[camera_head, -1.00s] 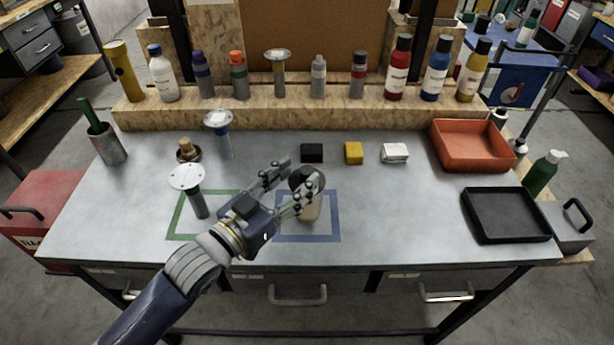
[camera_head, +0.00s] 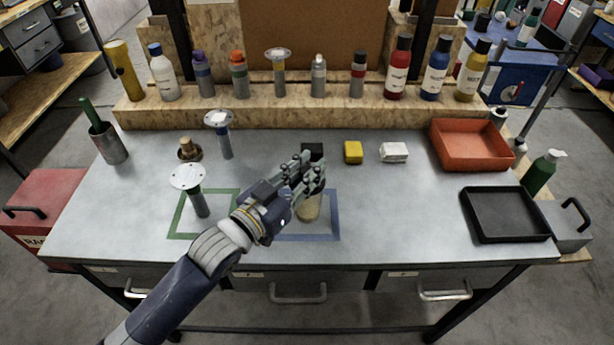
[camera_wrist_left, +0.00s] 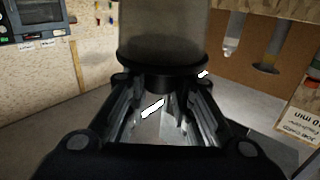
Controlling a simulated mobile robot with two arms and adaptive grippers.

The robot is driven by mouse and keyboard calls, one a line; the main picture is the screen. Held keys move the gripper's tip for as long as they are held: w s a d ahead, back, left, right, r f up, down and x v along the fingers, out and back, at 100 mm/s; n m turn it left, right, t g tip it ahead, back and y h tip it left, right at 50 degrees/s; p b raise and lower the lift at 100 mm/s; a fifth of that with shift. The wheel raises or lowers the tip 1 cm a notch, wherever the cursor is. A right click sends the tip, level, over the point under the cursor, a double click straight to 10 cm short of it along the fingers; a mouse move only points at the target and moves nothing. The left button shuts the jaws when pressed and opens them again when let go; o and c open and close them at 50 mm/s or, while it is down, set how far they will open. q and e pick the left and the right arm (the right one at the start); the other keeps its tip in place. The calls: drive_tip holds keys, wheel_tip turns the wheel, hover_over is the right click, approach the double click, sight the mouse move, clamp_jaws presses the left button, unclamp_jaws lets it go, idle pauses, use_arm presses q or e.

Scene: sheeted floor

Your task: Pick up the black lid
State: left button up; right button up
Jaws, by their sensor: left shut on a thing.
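My left gripper (camera_head: 312,180) is over the blue square outline and is shut on the black lid. The fingers hide most of the lid in the head view. In the left wrist view the black lid (camera_wrist_left: 163,64) shows as a dark disc with a short knob between my fingers (camera_wrist_left: 160,100). A beige jar (camera_head: 308,208) stands upright just below the gripper, inside the blue outline (camera_head: 337,225). In the left wrist view a cloudy jar body (camera_wrist_left: 165,30) meets the lid's rim. I cannot tell whether there is a gap between them. My right gripper is not in view.
A black block (camera_head: 312,149), a yellow block (camera_head: 353,152) and a white block (camera_head: 393,152) lie behind the gripper. Disc-topped tools (camera_head: 200,200) stand left. A red tray (camera_head: 470,165) and black tray (camera_head: 505,237) are right. Bottles line the back shelf (camera_head: 300,114).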

sight(307, 170)
use_arm(q)
wheel_tip(307, 170, up, 10)
idle(0.5)
